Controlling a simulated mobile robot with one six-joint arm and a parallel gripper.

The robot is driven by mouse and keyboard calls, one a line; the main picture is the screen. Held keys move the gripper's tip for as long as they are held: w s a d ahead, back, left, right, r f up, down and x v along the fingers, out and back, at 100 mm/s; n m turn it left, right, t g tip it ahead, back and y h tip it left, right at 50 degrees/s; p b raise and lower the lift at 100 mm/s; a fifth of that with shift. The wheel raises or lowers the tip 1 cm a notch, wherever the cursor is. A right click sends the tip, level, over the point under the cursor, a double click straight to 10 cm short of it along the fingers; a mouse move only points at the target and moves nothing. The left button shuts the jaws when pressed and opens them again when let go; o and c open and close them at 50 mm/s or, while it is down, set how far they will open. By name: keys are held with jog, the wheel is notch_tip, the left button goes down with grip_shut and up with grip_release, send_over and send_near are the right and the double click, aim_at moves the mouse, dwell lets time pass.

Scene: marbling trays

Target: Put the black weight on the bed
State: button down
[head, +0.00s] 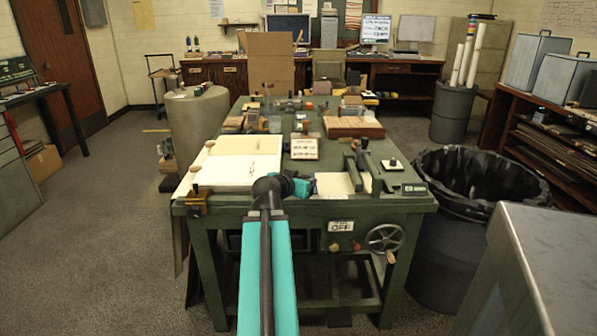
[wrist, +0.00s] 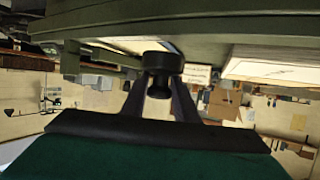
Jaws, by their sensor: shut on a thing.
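The black weight (wrist: 162,62) is a short dark cylinder with a narrower knob. In the wrist view my gripper (wrist: 159,88) has both fingers closed on the knob, and the green bench edge is close beyond it. In the head view my gripper (head: 308,187) is at the front of the green bench, partly hidden by my own arm; I cannot make out the weight there. A pale flat surface (head: 336,184) in a green frame lies just right of my gripper and may be the bed. I cannot tell whether the weight touches anything.
A large cream tray or board (head: 235,165) lies on the bench at left. A green clamp frame (head: 372,172) and a small white plate with a black knob (head: 393,166) are at right. A handwheel (head: 386,239) is on the front. A black-lined bin (head: 480,178) stands right.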

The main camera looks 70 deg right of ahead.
jog(key=shift+w+d+r+p, duration=0.25)
jog(key=shift+d+p, duration=0.15)
jog(key=shift+p, duration=1.85)
jog(key=p, duration=0.4)
jog(key=shift+w+d+f, duration=0.15)
jog(key=shift+w, duration=0.1)
jog(key=d, duration=0.1)
jog(key=w+d, duration=0.1)
jog(key=d, duration=0.1)
jog(key=shift+w+d+f+p, duration=0.15)
jog(key=shift+w+f+p, duration=0.15)
jog(key=shift+w+f, duration=0.1)
jog(key=shift+w+d+f+p, duration=0.1)
jog(key=shift+w+d+p, duration=0.1)
jog(key=shift+w+d, duration=0.6)
jog(key=shift+w+d+f+p, duration=0.1)
jog(key=shift+w+d+p, duration=0.2)
jog(key=shift+d, duration=0.95)
jog(key=shift+w+d+f+p, duration=0.15)
jog(key=shift+w+d, duration=0.45)
jog(key=shift+d, duration=0.4)
jog(key=shift+f+p, duration=0.3)
jog(key=shift+f, duration=1.4)
jog(key=shift+f, duration=0.15)
jog(key=c, duration=1.4)
grip_release()
